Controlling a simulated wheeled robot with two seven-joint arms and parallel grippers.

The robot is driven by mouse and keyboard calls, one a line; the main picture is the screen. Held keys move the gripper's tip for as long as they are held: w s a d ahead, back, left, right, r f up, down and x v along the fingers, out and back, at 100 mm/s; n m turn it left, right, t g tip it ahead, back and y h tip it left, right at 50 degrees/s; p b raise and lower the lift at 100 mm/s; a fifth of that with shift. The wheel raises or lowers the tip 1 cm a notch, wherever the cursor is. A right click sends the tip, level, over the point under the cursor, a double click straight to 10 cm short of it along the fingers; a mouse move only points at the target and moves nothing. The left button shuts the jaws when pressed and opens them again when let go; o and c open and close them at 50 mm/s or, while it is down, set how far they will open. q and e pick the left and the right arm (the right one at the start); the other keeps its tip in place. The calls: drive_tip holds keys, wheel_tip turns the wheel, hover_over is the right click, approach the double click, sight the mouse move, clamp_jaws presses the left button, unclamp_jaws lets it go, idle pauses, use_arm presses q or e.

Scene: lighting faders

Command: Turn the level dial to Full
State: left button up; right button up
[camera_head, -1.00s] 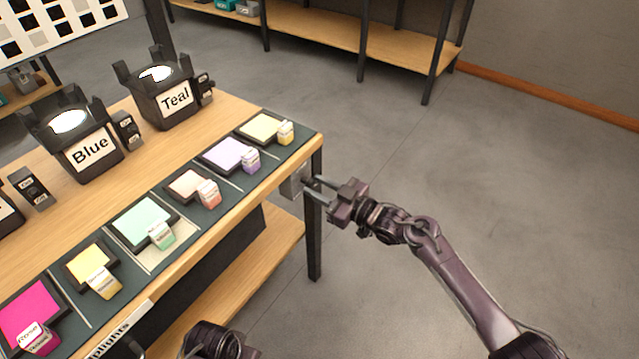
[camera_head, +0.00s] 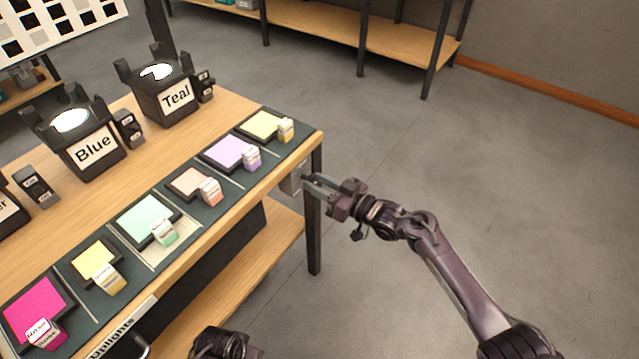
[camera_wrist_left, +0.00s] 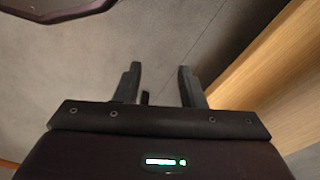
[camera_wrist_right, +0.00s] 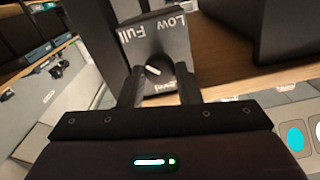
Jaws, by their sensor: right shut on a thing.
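The level dial (camera_wrist_right: 158,72) is a dark round knob on a grey plate (camera_wrist_right: 157,38) marked Full and Low. In the right wrist view its white pointer line slants toward the upper left, on the Full side. My right gripper (camera_wrist_right: 158,90) is shut on the dial, with a finger on each side. In the head view this gripper (camera_head: 308,182) reaches the grey dial box (camera_head: 291,180) at the table's right end; the knob is hidden there. My left gripper (camera_wrist_left: 160,82) is open and empty, beside a wooden edge.
The wooden table (camera_head: 232,108) carries a row of coloured pads with small labelled blocks, and black lamps marked Blue (camera_head: 91,150) and Teal (camera_head: 176,96). A table leg (camera_head: 314,235) stands beside the right gripper. Open floor (camera_head: 510,190) lies to the right.

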drive_tip(key=shift+f, duration=0.15)
drive_tip(key=o, duration=1)
drive_tip(key=shift+c, duration=0.2)
drive_tip(key=shift+d, duration=0.15)
drive_tip(key=shift+s+d, duration=0.25)
drive_tip(key=shift+d, duration=0.05)
use_arm(q)
drive_tip(key=f, duration=0.2)
drive_tip(key=f+p, duration=0.1)
drive_tip(key=shift+s+a, duration=0.2)
drive_tip(key=shift+a, duration=0.05)
use_arm(e)
drive_tip(key=v, duration=0.7)
drive_tip(key=shift+a, duration=0.1)
